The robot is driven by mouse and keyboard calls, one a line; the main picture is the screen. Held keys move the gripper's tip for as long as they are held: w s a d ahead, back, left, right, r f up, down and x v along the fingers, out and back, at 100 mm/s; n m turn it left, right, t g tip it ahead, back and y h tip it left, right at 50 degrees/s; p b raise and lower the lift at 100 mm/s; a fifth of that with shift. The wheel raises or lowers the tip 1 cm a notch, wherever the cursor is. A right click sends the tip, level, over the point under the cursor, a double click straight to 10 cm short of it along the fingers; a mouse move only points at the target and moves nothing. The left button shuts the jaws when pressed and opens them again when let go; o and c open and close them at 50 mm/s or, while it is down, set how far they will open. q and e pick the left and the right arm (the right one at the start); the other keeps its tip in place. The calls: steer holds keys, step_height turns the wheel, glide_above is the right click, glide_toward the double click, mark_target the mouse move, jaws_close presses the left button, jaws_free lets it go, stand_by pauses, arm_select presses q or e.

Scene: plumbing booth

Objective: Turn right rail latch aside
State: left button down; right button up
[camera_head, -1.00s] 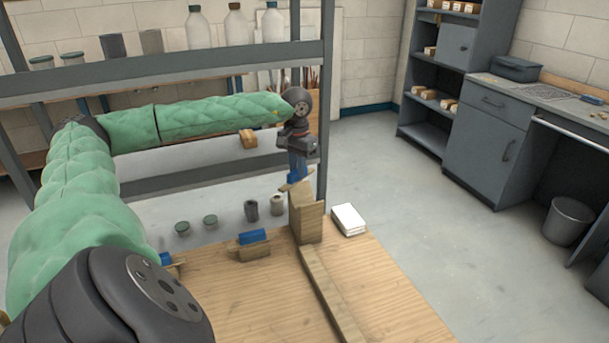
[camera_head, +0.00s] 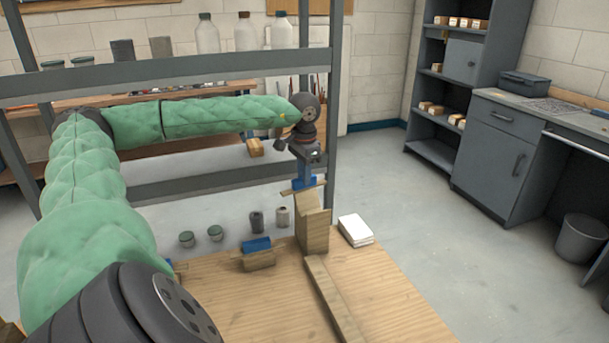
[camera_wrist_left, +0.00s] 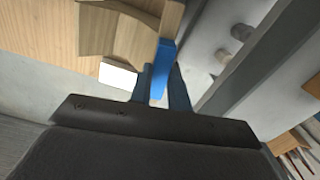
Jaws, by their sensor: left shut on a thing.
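The right rail latch is a thin wooden bar (camera_head: 316,186) with a blue grip (camera_head: 304,183), on top of a wooden block (camera_head: 314,226) at the far end of a rail. The bar lies crosswise over the block and sticks out to its left. My left gripper (camera_head: 304,174) points down from above and is shut on the blue grip. In the left wrist view the blue grip (camera_wrist_left: 163,62) sits between the two fingers (camera_wrist_left: 160,88), which partly hide it. My right gripper is not in view.
A second wooden piece with a blue top (camera_head: 257,246) lies left on the wooden table (camera_head: 240,300). A long wooden rail (camera_head: 334,300) runs toward me. A white box (camera_head: 355,230) is right of the block. A grey metal frame (camera_head: 333,120) stands close behind my gripper.

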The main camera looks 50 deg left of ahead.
arm_select(q)
steer(key=c, duration=1.3)
jaws_free()
steer(key=shift+r, duration=0.3)
step_height(320, 180, up, 6)
steer(key=shift+f+b, duration=0.1)
steer(key=shift+b, duration=0.2)
steer(key=shift+r, duration=0.7)
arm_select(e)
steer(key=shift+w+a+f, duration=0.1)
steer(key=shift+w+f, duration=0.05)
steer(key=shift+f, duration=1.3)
